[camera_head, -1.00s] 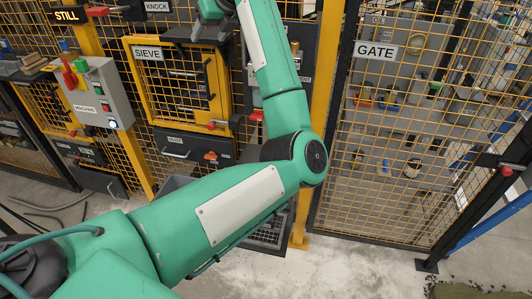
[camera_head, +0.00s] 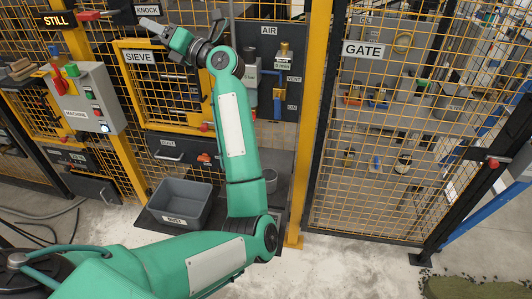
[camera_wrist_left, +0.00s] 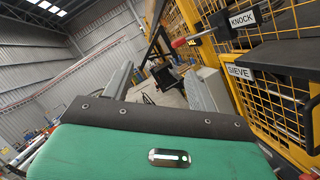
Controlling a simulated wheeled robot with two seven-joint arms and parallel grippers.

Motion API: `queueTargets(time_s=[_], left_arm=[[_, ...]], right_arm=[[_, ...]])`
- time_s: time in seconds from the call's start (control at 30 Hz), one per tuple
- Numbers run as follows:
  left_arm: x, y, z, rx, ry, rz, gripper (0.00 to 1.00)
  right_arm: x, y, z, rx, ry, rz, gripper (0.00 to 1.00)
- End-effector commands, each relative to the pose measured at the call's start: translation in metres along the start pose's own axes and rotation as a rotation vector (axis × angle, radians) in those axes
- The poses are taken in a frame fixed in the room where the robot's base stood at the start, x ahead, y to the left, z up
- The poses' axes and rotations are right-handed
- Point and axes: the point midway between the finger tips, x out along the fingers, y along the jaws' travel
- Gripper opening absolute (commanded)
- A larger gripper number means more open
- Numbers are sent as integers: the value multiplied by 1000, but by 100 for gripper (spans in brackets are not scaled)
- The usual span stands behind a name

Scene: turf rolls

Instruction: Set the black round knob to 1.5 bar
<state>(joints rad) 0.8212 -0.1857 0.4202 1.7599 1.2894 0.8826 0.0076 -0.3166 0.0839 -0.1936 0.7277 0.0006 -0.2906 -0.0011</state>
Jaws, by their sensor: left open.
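I cannot make out the black round knob or a pressure reading; my arm covers part of the panel's left side. My left gripper (camera_head: 152,26) is up near the KNOCK sign, left of the AIR panel, pointing left. In the left wrist view its two grey fingers (camera_wrist_left: 156,88) stand apart with nothing held between them. My right gripper is not in view.
A yellow SIEVE door (camera_head: 165,85) is below the gripper. A grey machine box (camera_head: 88,100) with red and green controls is at left. A grey bin (camera_head: 180,203) stands on the floor. The mesh GATE (camera_head: 390,130) is at right. A yellow post (camera_head: 316,120) stands beside the AIR panel.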

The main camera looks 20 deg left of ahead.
Motion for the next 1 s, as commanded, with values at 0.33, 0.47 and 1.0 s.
queueTargets(time_s=[0.33, 0.47, 1.0], left_arm=[[-37, 6, 15, 203, -370, 137, 59], [-58, 2, 20, 284, -510, 172, 59], [-157, -33, 14, 605, -1022, 232, 59]], right_arm=[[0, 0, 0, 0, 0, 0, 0], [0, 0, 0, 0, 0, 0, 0], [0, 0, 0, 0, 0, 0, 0]])
